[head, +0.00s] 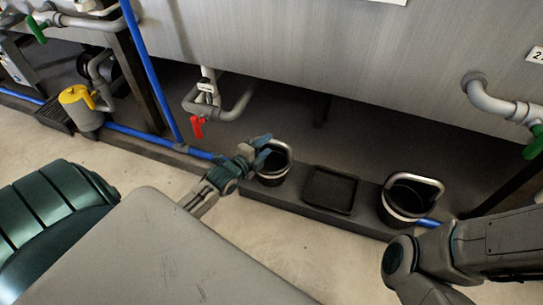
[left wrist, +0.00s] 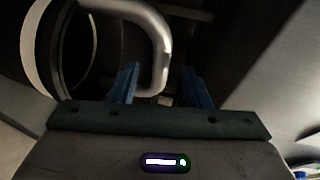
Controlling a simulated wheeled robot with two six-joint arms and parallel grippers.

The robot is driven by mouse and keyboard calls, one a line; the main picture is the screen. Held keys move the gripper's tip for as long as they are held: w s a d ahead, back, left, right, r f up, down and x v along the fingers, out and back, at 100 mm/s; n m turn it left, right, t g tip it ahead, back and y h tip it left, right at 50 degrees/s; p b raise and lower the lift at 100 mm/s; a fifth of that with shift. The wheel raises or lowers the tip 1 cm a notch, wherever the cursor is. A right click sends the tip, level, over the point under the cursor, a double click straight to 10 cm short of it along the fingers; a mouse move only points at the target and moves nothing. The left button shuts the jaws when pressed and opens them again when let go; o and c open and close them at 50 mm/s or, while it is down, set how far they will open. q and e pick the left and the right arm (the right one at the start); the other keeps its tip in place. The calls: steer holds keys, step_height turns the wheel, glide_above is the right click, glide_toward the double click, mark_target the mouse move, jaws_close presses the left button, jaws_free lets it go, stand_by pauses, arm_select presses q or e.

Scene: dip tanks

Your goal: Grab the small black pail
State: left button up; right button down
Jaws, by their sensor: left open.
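The small black pail (head: 270,178) stands on the low dark ledge under the grey tank, with its light metal handle raised. My left gripper (head: 262,152) is open at the pail's handle, its blue fingers at the handle's left side in the head view. In the left wrist view the handle (left wrist: 160,45) reaches between the two open fingers (left wrist: 161,86), and the pail's pale rim (left wrist: 32,45) shows at the upper left. Whether a finger touches the handle cannot be told. My right gripper is out of view; only part of that arm shows.
A larger black pail (head: 391,214) stands farther right on the ledge (head: 301,210), with a black tray (head: 330,190) between the pails. A pipe with a red valve handle (head: 197,128) hangs above left. A yellow-topped grey can (head: 85,112) is at the left.

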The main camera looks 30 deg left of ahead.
mark_target(272, 141)
arm_select(q)
steer(key=w+b, duration=0.1)
steer(key=w, duration=0.1)
steer(key=w+f+b, duration=0.1)
steer(key=w+b, duration=0.1)
steer(key=shift+w+d, duration=0.1)
steer(key=shift+w, duration=0.05)
steer(key=shift+w+b, duration=0.35)
steer(key=shift+w, duration=0.2)
steer(key=shift+c, duration=0.4)
jaws_close()
